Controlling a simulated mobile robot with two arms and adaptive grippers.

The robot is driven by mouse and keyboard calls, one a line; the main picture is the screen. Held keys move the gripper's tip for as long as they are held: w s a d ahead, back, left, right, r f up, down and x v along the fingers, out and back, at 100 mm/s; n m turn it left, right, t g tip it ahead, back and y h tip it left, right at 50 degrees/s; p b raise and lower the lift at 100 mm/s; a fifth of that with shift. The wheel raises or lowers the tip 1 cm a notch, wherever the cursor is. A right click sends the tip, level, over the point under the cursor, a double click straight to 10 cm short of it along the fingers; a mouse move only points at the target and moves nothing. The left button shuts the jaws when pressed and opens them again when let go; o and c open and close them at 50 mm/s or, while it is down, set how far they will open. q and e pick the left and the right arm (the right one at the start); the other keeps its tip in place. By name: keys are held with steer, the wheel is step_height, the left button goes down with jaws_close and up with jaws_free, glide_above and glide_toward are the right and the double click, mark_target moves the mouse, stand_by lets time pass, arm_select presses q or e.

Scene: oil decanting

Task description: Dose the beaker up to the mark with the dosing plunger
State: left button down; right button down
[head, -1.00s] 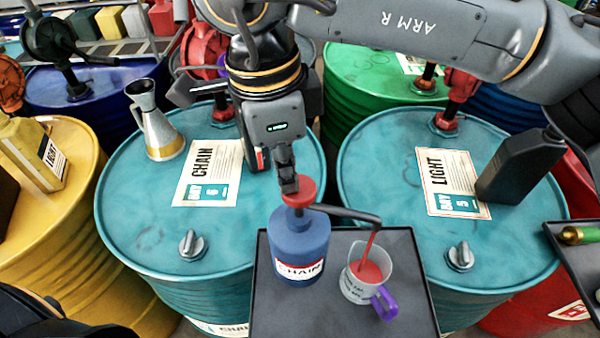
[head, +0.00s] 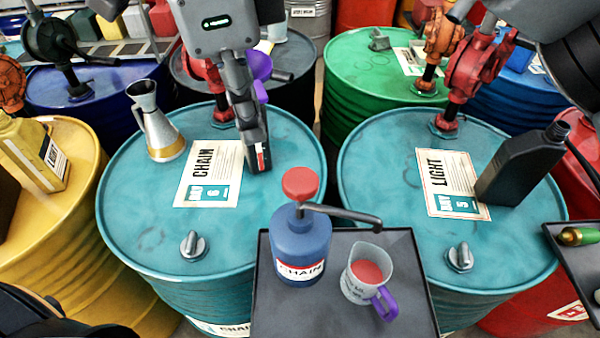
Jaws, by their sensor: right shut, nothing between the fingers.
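The dosing plunger is a blue bottle (head: 302,245) labelled CHAIN with a red pump head (head: 299,183) and a dark spout (head: 345,214) reaching right. It stands upright on a dark tray (head: 345,315). The clear beaker (head: 355,290) with a purple handle (head: 385,302) stands to its right, below the spout tip, and holds red liquid (head: 367,272). No stream falls from the spout. I cannot make out the fill mark. My right gripper (head: 244,116) is shut and empty, above and left of the pump head, clear of it. My left gripper is not in view.
Teal drums labelled CHAIN (head: 140,235) and LIGHT (head: 385,190) stand behind the tray. The left one carries a metal jug (head: 158,130) and a dark container (head: 262,150) partly behind my gripper; the right one a black canister (head: 522,168). Another tray (head: 585,265) is at right.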

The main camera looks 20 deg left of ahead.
steer(key=shift+a+r, duration=0.2)
steer(key=shift+r, duration=1.3)
stand_by(0.5)
